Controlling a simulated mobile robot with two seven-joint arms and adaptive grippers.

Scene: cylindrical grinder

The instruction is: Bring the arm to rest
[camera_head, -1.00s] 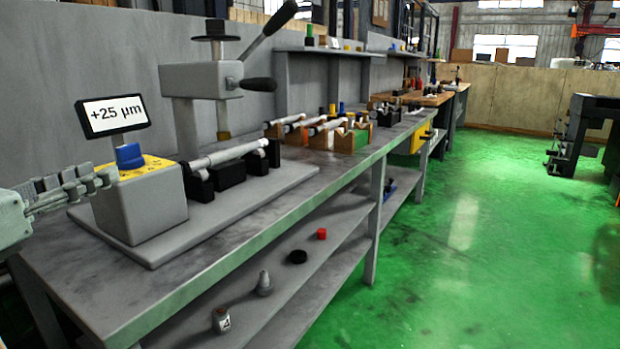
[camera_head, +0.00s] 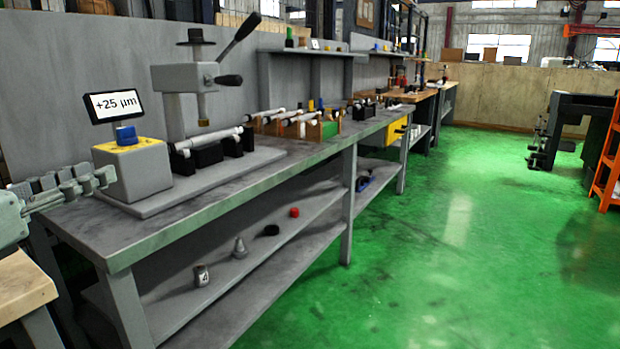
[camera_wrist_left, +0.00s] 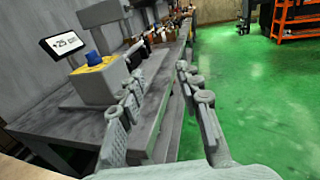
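My left gripper (camera_head: 100,180) comes in from the left edge of the head view, in front of the near end of the grey workbench (camera_head: 110,245). In the left wrist view its two fingers (camera_wrist_left: 162,105) stand apart with nothing between them, so it is open and empty. It appears clear of the gauge box (camera_head: 138,172) with the blue knob and the display (camera_head: 115,105) reading +25 µm. My right gripper is in neither view.
A measuring stand (camera_head: 185,80) and a shaft (camera_head: 208,140) on black supports stand on the bench. A wooden-topped table (camera_head: 22,285) is at the lower left. Several small items lie on the lower shelf (camera_head: 175,308). The green floor (camera_head: 440,260) is open at the right.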

